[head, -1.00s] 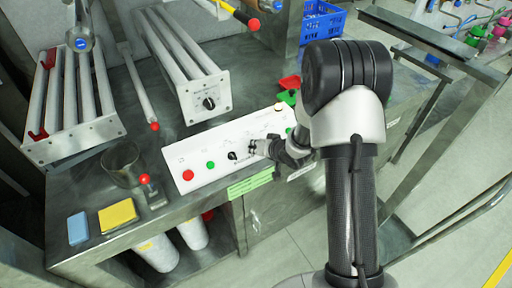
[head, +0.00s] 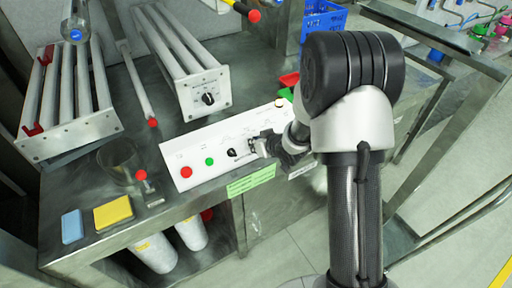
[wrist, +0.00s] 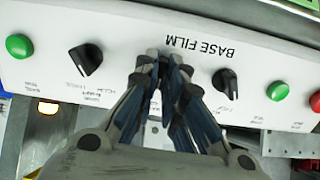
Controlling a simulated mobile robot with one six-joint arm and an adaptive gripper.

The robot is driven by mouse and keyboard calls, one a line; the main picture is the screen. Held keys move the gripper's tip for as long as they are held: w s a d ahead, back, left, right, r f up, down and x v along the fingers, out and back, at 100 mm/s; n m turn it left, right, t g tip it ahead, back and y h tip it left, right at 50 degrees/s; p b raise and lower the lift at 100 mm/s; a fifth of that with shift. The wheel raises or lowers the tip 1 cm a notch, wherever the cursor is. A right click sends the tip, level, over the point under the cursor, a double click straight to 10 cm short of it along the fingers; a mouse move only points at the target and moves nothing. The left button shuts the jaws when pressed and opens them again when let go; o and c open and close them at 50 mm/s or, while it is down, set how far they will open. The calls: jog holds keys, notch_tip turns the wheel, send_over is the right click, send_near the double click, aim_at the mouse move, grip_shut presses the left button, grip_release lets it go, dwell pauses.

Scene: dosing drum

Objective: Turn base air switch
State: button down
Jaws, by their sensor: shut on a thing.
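A white control panel (head: 215,150) lies along the front of the steel bench. In the wrist view it shows upside down, lettered BASE FILM (wrist: 199,47). My gripper (wrist: 165,62) is at the panel face beside this lettering, its fingertips close together. It is shut on a small part that the fingers hide, apparently the base air switch. One black knob (wrist: 226,84) is to its right in the wrist view and another black knob (wrist: 87,60) to its left, both apart from the fingers. In the head view my gripper (head: 255,147) is right of a black knob (head: 232,153).
The panel also bears a red button (head: 186,172) and a green button (head: 210,161). A glass beaker (head: 118,160), a blue block (head: 72,226) and a yellow block (head: 113,212) stand left. A metal unit with rods (head: 207,92) stands behind. A blue crate (head: 325,20) is at the back.

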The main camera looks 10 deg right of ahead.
jog(key=n+b, duration=0.2)
jog(key=n, duration=0.1)
jog(key=shift+f+b, duration=0.15)
jog(key=shift+b, duration=0.25)
jog(key=shift+n+h+b, duration=0.3)
jog(key=shift+n+b, duration=0.35)
jog(key=shift+n, duration=0.85)
jog(key=shift+a, duration=0.1)
jog(key=c, duration=1.7)
grip_release()
jog(key=v, duration=1.2)
jog(key=shift+s, duration=0.15)
